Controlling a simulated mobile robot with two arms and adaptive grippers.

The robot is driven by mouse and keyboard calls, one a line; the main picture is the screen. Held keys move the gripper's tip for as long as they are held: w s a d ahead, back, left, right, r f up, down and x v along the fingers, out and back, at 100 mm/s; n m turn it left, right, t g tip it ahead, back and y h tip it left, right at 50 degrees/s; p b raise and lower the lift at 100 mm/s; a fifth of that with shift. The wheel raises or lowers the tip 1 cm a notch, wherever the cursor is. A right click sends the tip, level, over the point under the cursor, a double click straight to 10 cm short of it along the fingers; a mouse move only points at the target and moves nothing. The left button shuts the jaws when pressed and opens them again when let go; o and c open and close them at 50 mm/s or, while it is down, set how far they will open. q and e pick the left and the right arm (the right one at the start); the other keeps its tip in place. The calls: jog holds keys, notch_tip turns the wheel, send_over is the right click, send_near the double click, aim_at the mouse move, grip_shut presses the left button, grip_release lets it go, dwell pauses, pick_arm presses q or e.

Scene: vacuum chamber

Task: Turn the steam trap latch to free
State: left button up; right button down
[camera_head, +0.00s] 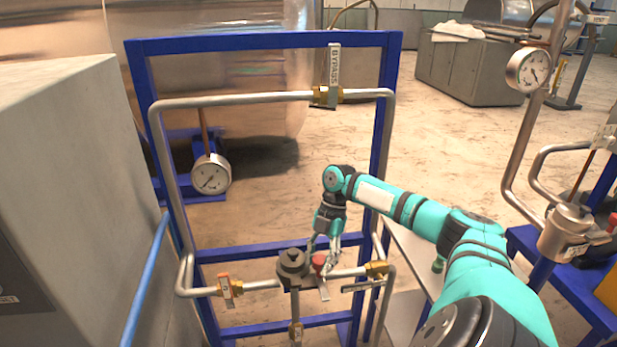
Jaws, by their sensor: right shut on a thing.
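The steam trap (292,268) is a dark grey round body in the lower pipe run of the blue frame. A red knob-like part (319,262) sits just right of it, and I take this for the latch. My right gripper (321,258) reaches down from above, shut on this red part. Its fingers partly hide it, so I cannot tell how far it is turned. My left gripper is not in view.
The blue frame (265,43) carries a bypass valve (327,96) at the top and a gauge (211,174) at left. Valves with tags flank the trap, one orange-handled (226,290), one brass (377,269). A grey cabinet (75,150) stands close at left.

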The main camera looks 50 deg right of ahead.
jog(key=shift+w+r, duration=0.1)
jog(key=shift+r, duration=0.05)
jog(key=c, duration=0.8)
grip_release()
jog(key=shift+c, duration=0.2)
jog(key=v, duration=1.2)
